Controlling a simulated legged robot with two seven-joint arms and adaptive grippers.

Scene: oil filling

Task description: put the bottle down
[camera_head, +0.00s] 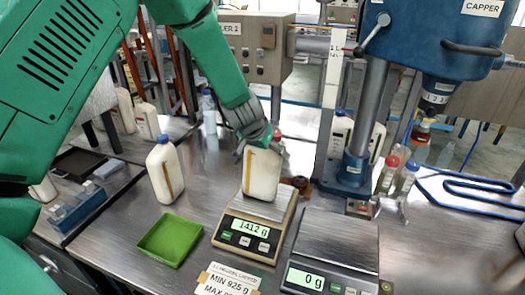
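A white bottle (262,177) with a brown vertical strip stands almost upright, with a slight tilt, on the plate of the left scale (255,221). That scale's display reads 1412 g. My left gripper (260,150) comes down from above, with its fingers on both sides of the bottle's top. It looks shut on the bottle. The gripper hides the neck and cap. My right gripper is not in view.
An empty second scale (335,240) reads 0 g to the right. A green tray (170,240) lies in front left, and another white bottle (164,170) with a blue cap stands behind it. The blue capper (430,45) stands at the back right.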

